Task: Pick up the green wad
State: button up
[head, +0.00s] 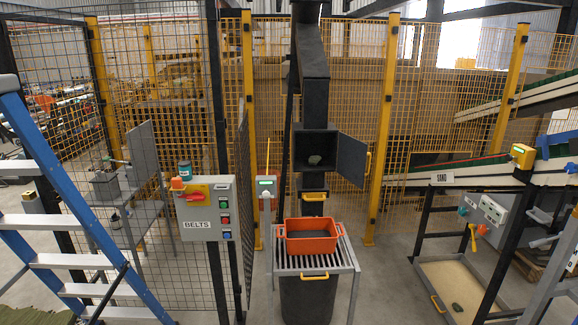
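A small grey-green wad (315,160) lies inside a dark open box (301,150) at the centre, with its door swung out to the right. A second small dark green lump (457,307) lies in a shallow tray of sand (473,271) on the floor at the lower right. I cannot tell for sure which of the two is the green wad. My gripper is not in view.
An orange bin (311,245) stands on a grey slatted stand (283,262) below the box. A blue ladder (62,190) is at the left, beside a panel marked BELTS (208,208). A conveyor (480,174) runs at the right. Yellow mesh fencing closes off the back.

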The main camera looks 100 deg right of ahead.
aim_at(313, 160)
jog(key=u, duration=0.15)
jog(key=i, duration=0.35)
jog(key=z, duration=3.4)
jog(key=i, duration=1.05)
